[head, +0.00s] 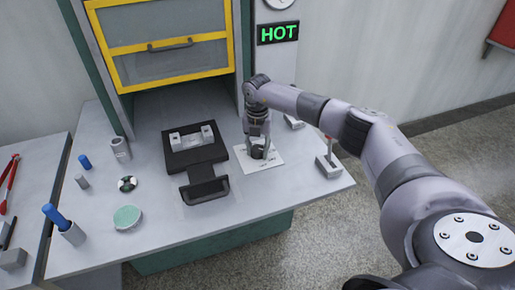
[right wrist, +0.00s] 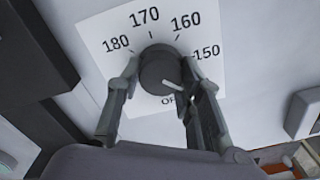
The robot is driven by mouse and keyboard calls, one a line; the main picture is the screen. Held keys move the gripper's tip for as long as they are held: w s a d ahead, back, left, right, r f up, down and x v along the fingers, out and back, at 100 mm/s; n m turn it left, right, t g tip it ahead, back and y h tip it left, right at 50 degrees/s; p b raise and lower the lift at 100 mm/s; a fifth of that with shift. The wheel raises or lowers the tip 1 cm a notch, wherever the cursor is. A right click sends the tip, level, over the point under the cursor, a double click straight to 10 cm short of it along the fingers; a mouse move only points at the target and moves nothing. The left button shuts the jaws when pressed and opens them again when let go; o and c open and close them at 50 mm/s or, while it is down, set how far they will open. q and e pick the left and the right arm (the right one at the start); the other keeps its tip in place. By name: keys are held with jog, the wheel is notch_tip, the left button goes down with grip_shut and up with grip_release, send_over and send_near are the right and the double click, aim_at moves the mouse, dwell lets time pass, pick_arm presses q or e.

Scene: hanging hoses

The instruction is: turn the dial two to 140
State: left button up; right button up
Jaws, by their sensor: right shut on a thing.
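The dial is a dark round knob (right wrist: 160,72) on a white plate (right wrist: 95,35) in the right wrist view. The plate is printed 180, 170, 160, 150 and OFF. The dial's white pointer is turned to the lower right, between 150 and OFF. No 140 mark is readable; a finger covers that part of the scale. My right gripper (right wrist: 158,88) is shut on the dial, one finger on each side. In the head view the right gripper (head: 258,146) reaches down onto the white plate (head: 273,161) on the bench. My left gripper is not in view.
A black device (head: 207,188) stands left of the plate, and a small lever box (head: 328,164) stands to the right. A green "HOT" sign (head: 278,33) and a yellow-framed cabinet (head: 165,62) are behind.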

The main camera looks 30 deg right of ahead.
aim_at(258, 149)
jog(key=o, duration=1.2)
jog(key=shift+c, duration=0.2)
notch_tip(258, 149, up, 12)
